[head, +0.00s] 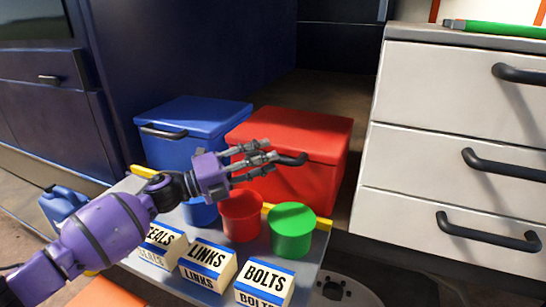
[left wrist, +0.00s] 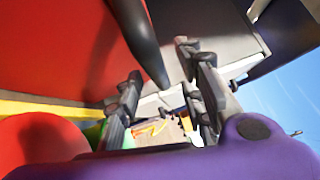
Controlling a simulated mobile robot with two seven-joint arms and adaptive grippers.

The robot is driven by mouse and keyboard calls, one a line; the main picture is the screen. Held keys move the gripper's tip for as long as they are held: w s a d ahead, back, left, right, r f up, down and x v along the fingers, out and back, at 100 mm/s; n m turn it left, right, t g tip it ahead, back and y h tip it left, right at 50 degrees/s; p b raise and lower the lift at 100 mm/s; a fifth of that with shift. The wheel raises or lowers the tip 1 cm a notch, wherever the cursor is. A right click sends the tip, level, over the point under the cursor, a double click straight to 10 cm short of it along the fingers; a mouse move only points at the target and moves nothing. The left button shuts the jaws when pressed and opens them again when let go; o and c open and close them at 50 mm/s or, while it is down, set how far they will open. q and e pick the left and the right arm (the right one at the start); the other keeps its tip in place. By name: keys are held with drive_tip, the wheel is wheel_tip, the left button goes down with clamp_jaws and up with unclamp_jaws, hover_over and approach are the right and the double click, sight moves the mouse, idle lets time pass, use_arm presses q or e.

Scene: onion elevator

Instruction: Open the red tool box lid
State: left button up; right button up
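The red tool box (head: 318,185) stands on a grey surface behind the cups, its lid (head: 305,128) shut. A dark bar handle (head: 293,160) sticks out from its front near the lid. My left gripper (head: 270,152) is at the red box's front, its fingers pointing right along the lid's front edge, close to the handle. In the left wrist view the fingers (left wrist: 158,65) are apart, and the dark handle (left wrist: 138,38) reaches into the space near their tips. I cannot tell whether they touch it. My right gripper is in neither view.
A blue box (head: 195,118) stands left of the red one. Red (head: 240,218) and green (head: 291,232) cups and label blocks, such as BOLTS (head: 265,280), stand in front. A white drawer cabinet (head: 450,120) with dark handles closes off the right side.

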use_arm(q)
drive_tip(key=shift+x, duration=1.4)
drive_tip(key=shift+f, duration=0.1)
drive_tip(key=shift+a, duration=0.1)
drive_tip(key=shift+w, duration=0.1)
clamp_jaws()
